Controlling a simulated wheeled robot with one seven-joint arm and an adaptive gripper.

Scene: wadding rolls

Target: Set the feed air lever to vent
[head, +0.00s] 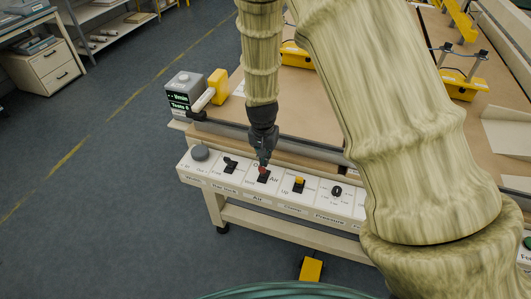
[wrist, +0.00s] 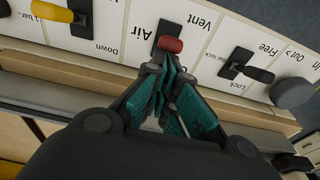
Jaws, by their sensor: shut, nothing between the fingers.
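The feed air lever is a black base with a red knob (head: 263,170), on the white control panel (head: 318,205). In the wrist view the red knob (wrist: 171,44) stands between the printed words "Air" and "Vent", "Vent" being to its right there. I cannot tell clearly which way the lever is thrown. My gripper (head: 264,160) is shut and empty, pointing down just above the knob. In the wrist view its fingertips (wrist: 160,68) are close together right beside the knob. Whether they touch it is unclear.
A black bar lock lever (head: 230,165) and grey knob (head: 200,153) are to the left on the panel. A yellow-tipped clamp lever (head: 299,183) and the pressure knob (head: 336,191) are to the right. A yellow pedal (head: 311,269) is on the floor below.

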